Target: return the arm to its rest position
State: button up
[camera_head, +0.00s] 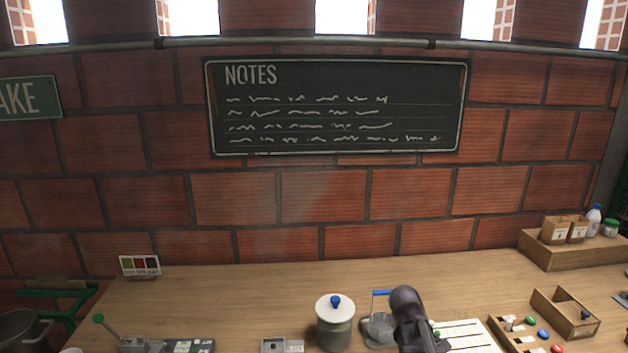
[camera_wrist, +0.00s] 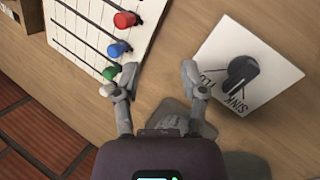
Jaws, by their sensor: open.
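My gripper (camera_wrist: 153,85) is open in the wrist view, with nothing between its two fingers. Its left fingertip lies over or close to the green knob (camera_wrist: 112,73) on a white slotted panel (camera_wrist: 75,40); I cannot tell whether they touch. Blue (camera_wrist: 117,49) and red (camera_wrist: 125,19) knobs sit further along that panel. Right of the fingers is a white plate with a dark knob (camera_wrist: 240,75) and the word SINK. In the head view my dark arm reaches down over the counter at the bottom centre; the fingers are hidden there.
Right are the white panel (camera_head: 470,338), a knob board (camera_head: 515,340) and an open wooden box (camera_head: 567,318). The counter's back is mostly clear.

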jog(key=s+a+r+m+y+p, duration=0.1)
jog(key=s+a+m+y, duration=0.1)
jog(key=a, duration=0.4)
jog(key=s+a+r+m+y+p, duration=0.1)
jog(key=s+a+m+y+p, duration=0.1)
jog(key=s+a, duration=0.4)
jog(key=shift+a+r+m+y+p, duration=0.3)
jog(key=shift+m+y, duration=0.3)
jog(key=shift+m, duration=0.6)
